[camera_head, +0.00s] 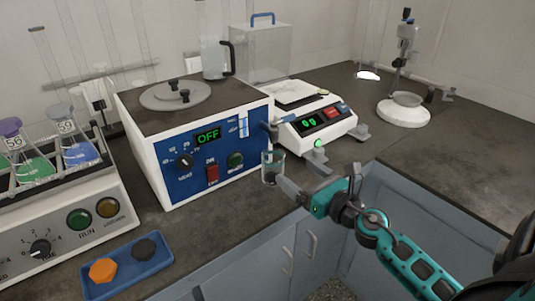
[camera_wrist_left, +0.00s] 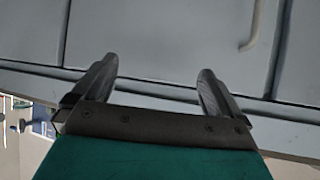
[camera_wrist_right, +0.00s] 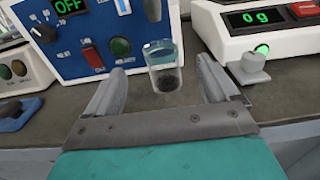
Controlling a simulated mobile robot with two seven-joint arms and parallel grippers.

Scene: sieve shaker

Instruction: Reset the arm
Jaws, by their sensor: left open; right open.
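My right gripper (camera_head: 289,160) is open in front of the blue-fronted machine. In the right wrist view its two fingers (camera_wrist_right: 158,88) are apart, with a small glass beaker (camera_wrist_right: 163,72) beyond them, in the gap between their tips. The beaker (camera_head: 272,168) holds some dark material and stands on the counter near its front edge; I cannot tell whether a finger touches it. My left gripper (camera_wrist_left: 158,85) is open and empty in the left wrist view, with grey cabinet fronts behind it. It does not show in the head view.
The blue-fronted machine (camera_head: 203,150) reads OFF. A balance (camera_head: 318,123) reading 0 g stands to its right. A flask shaker (camera_head: 65,225) and a blue tray (camera_head: 127,268) with orange and black pieces are at left.

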